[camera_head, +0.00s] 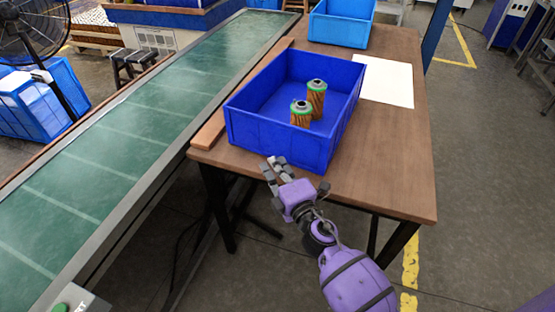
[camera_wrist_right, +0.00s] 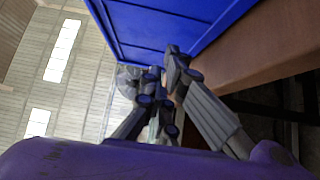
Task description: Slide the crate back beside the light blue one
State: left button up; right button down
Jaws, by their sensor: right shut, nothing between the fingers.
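A dark blue crate (camera_head: 275,141) stands on the wooden table, with two green-rimmed filter cartridges (camera_head: 316,97) (camera_head: 301,114) upright inside. A light blue crate (camera_head: 341,30) stands at the table's far end, with a gap between the two. My right gripper (camera_head: 273,164) is shut and empty, low against or just in front of the dark blue crate's near wall. In the right wrist view the gripper (camera_wrist_right: 166,64) is close to the blue crate wall (camera_wrist_right: 165,25); I cannot tell whether it touches. My left gripper is not in view.
The wooden table (camera_head: 385,175) has free room on the right and front. A white sheet (camera_head: 389,83) lies right of the dark blue crate. A wooden strip (camera_head: 211,130) runs along the table's left edge, beside the green conveyor (camera_head: 135,130).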

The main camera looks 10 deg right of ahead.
jog(key=shift+w+d, duration=0.55)
jog(key=shift+w, duration=0.2)
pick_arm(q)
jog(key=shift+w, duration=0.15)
pick_arm(e)
jog(key=shift+w+d, duration=0.2)
jog(key=shift+w, duration=0.1)
jog(key=w+d+b, duration=0.1)
jog(key=w+d, duration=0.1)
jog(key=w, duration=0.2)
jog(key=w+d+b, duration=0.1)
jog(key=w+d, duration=0.5)
jog(key=w, duration=0.1)
jog(key=shift+w+f+b, duration=0.1)
jog(key=shift+w+b, duration=0.25)
jog(key=shift+b, duration=0.05)
jog(key=shift+w+d, duration=0.2)
jog(key=shift+w, duration=0.1)
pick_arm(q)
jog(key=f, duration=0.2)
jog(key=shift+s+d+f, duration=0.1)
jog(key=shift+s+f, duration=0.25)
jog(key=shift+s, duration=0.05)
pick_arm(e)
jog(key=shift+s+a, duration=0.1)
